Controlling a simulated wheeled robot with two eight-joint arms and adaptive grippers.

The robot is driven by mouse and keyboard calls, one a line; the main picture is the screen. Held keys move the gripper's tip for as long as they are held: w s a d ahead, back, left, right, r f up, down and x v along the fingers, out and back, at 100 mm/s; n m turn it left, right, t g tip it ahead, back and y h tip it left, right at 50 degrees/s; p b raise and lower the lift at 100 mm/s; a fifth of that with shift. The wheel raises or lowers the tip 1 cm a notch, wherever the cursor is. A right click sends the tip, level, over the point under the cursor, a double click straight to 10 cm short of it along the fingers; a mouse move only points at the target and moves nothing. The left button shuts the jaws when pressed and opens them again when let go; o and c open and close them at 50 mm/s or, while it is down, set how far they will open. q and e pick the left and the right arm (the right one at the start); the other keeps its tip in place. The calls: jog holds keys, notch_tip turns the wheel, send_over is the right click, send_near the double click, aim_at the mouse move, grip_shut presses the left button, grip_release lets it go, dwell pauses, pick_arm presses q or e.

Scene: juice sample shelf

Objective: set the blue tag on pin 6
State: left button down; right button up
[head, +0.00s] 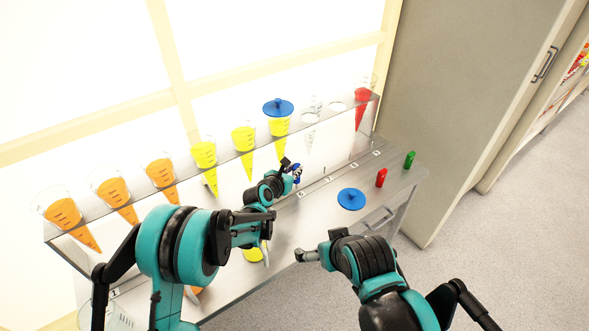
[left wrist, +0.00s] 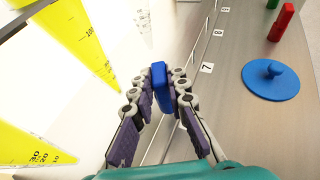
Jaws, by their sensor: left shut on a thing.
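The blue tag (head: 298,172) is between the fingertips of my left gripper (head: 291,169), which is shut on it. The tag also shows upright between the fingers (left wrist: 160,112) in the left wrist view, as a blue block (left wrist: 161,84). In the head view it is just above and behind the number 6 label (head: 300,194) on the shelf's front strip. I cannot make out pin 6 itself or whether the tag touches it. In the left wrist view the label 7 (left wrist: 207,67) shows right of the tag. My right gripper (head: 303,256) is low, near the counter's front edge; its jaw state is unclear.
Several cones of orange, yellow and red juice hang in a clear rack (head: 224,158) behind. One yellow cone carries a blue lid (head: 278,107). Another blue lid (head: 351,199), a red tag (head: 381,177) and a green tag (head: 409,159) are on the counter at right.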

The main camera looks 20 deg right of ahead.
pick_arm(q)
jog(key=shift+f+b, duration=0.3)
jog(key=shift+f, duration=1.2)
dwell(0.3)
jog(key=c, duration=1.4)
grip_release()
